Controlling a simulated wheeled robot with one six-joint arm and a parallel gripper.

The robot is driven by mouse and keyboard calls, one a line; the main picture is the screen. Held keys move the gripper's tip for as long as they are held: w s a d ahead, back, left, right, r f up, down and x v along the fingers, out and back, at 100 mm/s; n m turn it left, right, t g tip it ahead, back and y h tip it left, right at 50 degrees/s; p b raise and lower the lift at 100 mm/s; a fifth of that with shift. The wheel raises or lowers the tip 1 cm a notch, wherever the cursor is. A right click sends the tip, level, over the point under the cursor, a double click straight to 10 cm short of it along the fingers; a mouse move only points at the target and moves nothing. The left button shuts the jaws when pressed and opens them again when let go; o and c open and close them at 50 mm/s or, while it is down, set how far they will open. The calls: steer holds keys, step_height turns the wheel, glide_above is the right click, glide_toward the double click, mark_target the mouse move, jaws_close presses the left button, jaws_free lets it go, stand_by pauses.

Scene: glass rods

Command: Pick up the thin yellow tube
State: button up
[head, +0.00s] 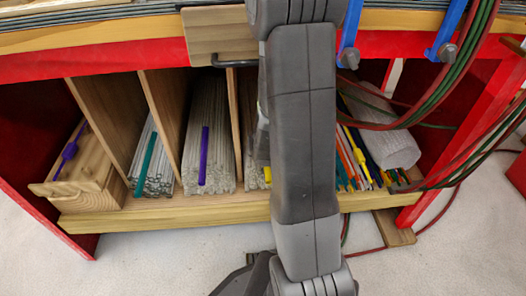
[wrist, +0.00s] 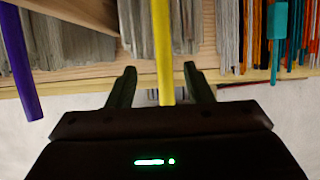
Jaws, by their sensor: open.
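The thin yellow tube (wrist: 163,45) runs down the middle of the wrist view, between the two dark fingers of my gripper (wrist: 159,70). The fingers are apart, with a gap on each side of the tube, so it is not gripped. The tube's lower end is hidden behind the gripper body. In the head view a small yellow end (head: 267,173) shows at the left edge of my arm, which hides the rest of it. My gripper cannot be made out in the head view.
Wooden dividers (head: 162,115) split the red shelf. A purple tube (head: 204,155) and a teal tube (head: 146,154) lie on grey rods. Cables (head: 455,90) hang at the right. A wooden lip (head: 160,217) runs along the front.

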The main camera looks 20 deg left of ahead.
steer(key=shift+w+f, duration=0.4)
steer(key=shift+f, duration=0.05)
steer(key=b+x, duration=0.3)
steer(key=x, duration=0.1)
steer(key=shift+w+f+b, duration=0.15)
steer(key=shift+f+b, duration=0.15)
steer(key=shift+b, duration=0.05)
steer(key=shift+r, duration=0.1)
steer(key=shift+c, duration=0.5)
jaws_close()
